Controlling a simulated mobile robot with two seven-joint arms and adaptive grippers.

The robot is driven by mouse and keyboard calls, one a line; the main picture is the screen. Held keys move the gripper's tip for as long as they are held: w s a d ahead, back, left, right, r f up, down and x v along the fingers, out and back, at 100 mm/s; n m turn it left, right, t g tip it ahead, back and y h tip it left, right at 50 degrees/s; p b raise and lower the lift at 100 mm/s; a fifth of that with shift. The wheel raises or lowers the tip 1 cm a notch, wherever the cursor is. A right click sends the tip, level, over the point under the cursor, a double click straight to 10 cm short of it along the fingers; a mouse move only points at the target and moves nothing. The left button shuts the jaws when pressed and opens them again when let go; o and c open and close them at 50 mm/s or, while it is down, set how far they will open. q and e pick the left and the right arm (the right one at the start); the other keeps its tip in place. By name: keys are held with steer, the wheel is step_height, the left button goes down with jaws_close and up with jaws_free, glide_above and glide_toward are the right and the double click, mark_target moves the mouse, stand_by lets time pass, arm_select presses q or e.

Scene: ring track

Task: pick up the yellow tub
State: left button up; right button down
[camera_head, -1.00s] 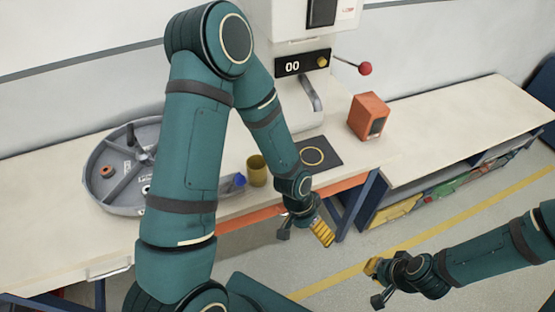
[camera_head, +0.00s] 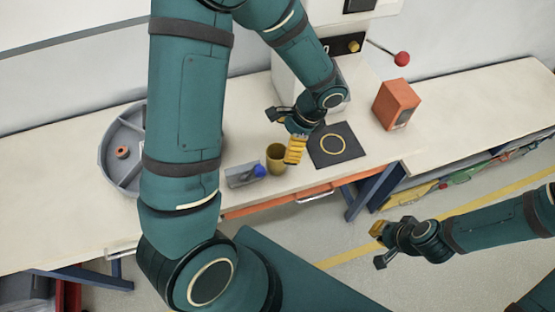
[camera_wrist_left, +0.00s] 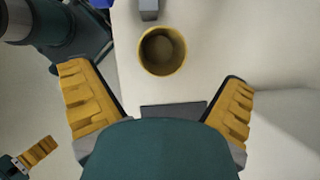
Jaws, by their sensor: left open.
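The yellow tub (camera_head: 277,158) is a small, open-topped, mustard-coloured cup standing upright on the table near its front edge. It also shows in the left wrist view (camera_wrist_left: 162,52), seen from above and empty. My left gripper (camera_head: 284,138) is open, its yellow fingers beside and above the tub in the head view. In the left wrist view the tub lies beyond the two spread fingertips (camera_wrist_left: 158,80), and nothing is between them. My right gripper (camera_head: 378,245) is in front of the table over the floor; its jaw opening cannot be told.
A dark mat with a yellow ring (camera_head: 350,153) lies right of the tub. A grey item with a blue end (camera_head: 243,175) is at its left. A round grey divided tray (camera_head: 112,172) is partly hidden by my arm. An orange box (camera_head: 396,103) stands at right.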

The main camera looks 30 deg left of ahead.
mark_target(274, 157)
arm_select(q)
steer(key=x, duration=0.2)
steer(key=shift+w+a+f, duration=0.1)
steer(key=shift+w+f, duration=0.05)
steer(key=shift+f, duration=0.25)
steer(key=shift+a+f, duration=0.15)
steer(key=shift+f, duration=0.2)
steer(key=x, duration=0.5)
steer(key=shift+b, duration=0.4)
steer(key=shift+c, duration=0.3)
steer(key=c, duration=1.2)
